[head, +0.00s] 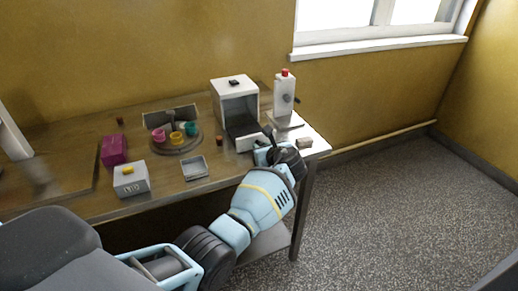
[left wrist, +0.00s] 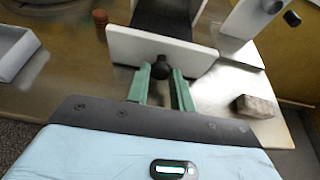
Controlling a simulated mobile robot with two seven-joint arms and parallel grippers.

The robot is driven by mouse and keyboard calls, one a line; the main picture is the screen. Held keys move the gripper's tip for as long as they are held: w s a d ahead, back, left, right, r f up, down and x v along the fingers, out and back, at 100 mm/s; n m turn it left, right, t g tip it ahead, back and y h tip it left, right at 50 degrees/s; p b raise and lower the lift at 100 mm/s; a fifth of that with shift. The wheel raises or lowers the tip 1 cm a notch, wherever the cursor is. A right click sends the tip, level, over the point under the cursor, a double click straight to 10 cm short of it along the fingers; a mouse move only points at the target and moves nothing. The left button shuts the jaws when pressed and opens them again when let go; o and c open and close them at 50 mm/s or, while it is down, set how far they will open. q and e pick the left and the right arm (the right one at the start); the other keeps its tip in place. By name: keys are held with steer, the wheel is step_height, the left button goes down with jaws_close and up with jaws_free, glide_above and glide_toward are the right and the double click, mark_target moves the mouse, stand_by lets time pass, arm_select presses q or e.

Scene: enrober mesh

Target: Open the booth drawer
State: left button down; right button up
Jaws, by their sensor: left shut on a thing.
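The booth (head: 236,88) is a white box with an open front and a dark knob on top, near the back of the table. Its drawer (head: 243,144) sticks out at the front, with a dark tray between the white front panel and the booth. In the left wrist view the white drawer front (left wrist: 125,45) carries a dark round knob (left wrist: 161,69). My left gripper (head: 264,146) is at the drawer front, and its green fingers (left wrist: 161,84) are shut on the knob. My right gripper is not in view.
A white bottle with a red cap (head: 284,93) stands right of the booth. A small brownish block (head: 304,143) lies near the table's right edge. Left are an open grey tray (head: 195,168), a grey box (head: 131,180), a magenta box (head: 114,150) and a round stand with coloured cups (head: 176,142).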

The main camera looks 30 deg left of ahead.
arm_select(q)
steer(key=shift+w+f, duration=0.1)
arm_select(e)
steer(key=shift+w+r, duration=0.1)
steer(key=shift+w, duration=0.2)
arm_select(q)
steer(key=c, duration=1.2)
jaws_free()
steer(key=shift+a, duration=0.1)
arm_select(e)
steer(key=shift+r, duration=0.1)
arm_select(q)
steer(key=shift+s+d+r, duration=0.2)
steer(key=shift+d+r, duration=0.1)
steer(key=shift+r, duration=0.05)
steer(key=p+v, duration=0.2)
steer(key=v, duration=0.5)
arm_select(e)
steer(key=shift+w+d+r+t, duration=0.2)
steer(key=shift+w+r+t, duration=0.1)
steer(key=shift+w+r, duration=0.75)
arm_select(q)
steer(key=shift+f, duration=0.15)
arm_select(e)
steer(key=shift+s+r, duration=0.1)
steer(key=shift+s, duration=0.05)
